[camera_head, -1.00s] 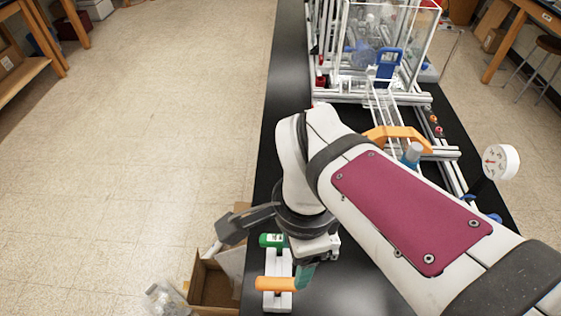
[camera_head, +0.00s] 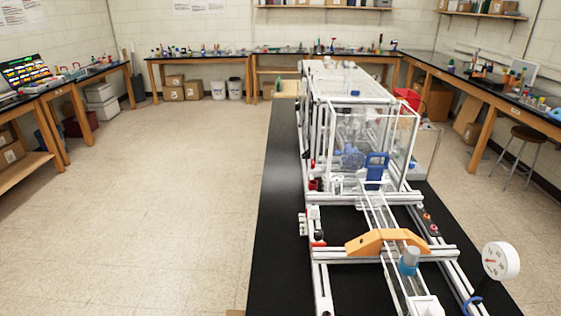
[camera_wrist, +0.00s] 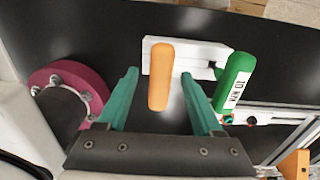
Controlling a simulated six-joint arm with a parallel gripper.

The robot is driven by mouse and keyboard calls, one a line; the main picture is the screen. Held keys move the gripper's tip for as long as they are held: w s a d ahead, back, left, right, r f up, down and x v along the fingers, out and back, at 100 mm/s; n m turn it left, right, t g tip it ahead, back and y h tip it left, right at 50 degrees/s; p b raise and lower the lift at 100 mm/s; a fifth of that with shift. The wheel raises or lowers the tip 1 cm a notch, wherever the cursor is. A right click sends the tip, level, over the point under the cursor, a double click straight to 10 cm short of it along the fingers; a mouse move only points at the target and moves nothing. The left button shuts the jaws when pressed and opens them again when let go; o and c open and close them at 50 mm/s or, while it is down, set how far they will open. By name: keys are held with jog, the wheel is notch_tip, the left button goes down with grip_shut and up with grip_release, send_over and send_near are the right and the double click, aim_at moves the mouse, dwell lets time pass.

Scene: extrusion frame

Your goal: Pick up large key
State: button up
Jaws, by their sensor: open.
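Two handled tools sit at a white holder (camera_wrist: 192,58) in the wrist view, one with an orange handle (camera_wrist: 161,76) and one with a green handle (camera_wrist: 234,82) that bears a white label reading about "10 MM". I cannot tell for sure which is the large key. My gripper (camera_wrist: 158,73) is open, with its two teal fingers apart. The orange handle shows between the fingertips, and the green handle is to the right of the right finger. Whether a finger touches the orange handle is unclear. The gripper and both handles are out of the head view.
The extrusion frame (camera_head: 318,200) with clear panels stands on the black bench (camera_head: 268,215). The bench's left strip is clear. An orange block (camera_wrist: 295,165) shows at the wrist view's lower right.

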jog(key=shift+f, duration=0.25)
dwell(0.5)
jog(key=shift+c, duration=0.3)
grip_shut()
